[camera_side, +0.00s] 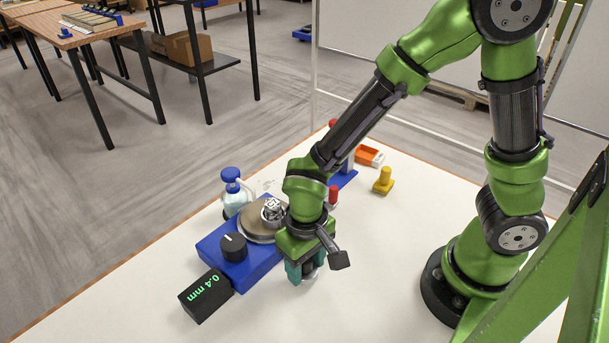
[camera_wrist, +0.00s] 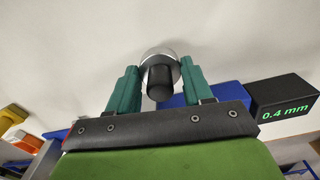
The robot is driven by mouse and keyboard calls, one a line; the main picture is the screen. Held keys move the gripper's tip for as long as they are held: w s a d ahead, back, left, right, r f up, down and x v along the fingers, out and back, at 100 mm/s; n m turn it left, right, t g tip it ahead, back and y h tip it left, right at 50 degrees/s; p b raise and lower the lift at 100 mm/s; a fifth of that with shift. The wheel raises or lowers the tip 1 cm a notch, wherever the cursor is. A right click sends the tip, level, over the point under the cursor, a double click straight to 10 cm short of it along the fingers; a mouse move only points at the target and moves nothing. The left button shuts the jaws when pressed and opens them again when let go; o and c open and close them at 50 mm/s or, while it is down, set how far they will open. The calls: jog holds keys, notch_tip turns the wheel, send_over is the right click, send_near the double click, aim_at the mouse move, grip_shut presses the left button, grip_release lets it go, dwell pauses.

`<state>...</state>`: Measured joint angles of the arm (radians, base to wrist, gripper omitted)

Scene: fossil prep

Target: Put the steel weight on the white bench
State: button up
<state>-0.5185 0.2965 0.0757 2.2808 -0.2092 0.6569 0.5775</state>
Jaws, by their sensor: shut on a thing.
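The steel weight (camera_wrist: 152,53), a shiny round body with a black knob, is between the teal fingers of my gripper (camera_wrist: 158,75). My gripper is shut on it. In the side view my gripper (camera_side: 302,272) points down over the white bench (camera_side: 170,265), in front of the blue machine, and a bit of the steel weight (camera_side: 310,273) shows between and below the fingers. I cannot tell whether the weight touches the bench.
Behind are a blue-capped bottle (camera_side: 233,190), a yellow piece (camera_side: 383,181) and an orange box (camera_side: 366,155). Bench front is clear.

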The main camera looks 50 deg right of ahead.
jog(key=shift+f, duration=0.75)
jog(key=shift+f, duration=0.15)
jog(key=o, duration=1.4)
notch_tip(320, 180, up, 12)
jog(key=shift+r, duration=0.1)
jog(key=d+r+m+t, duration=0.1)
jog(key=d+r+t, duration=0.1)
jog(key=d+r, duration=0.1)
jog(key=s+d+r+t+y, duration=0.1)
jog(key=d+r+t, duration=0.1)
jog(key=d+r, duration=0.2)
jog(key=s+d+r+m+t+y, duration=0.1)
jog(key=d+r+t, duration=0.2)
jog(key=d, duration=0.3)
jog(key=shift+d+r+m, duration=0.3)
jog(key=shift+d+r, duration=0.1)
jog(key=shift+r, duration=0.3)
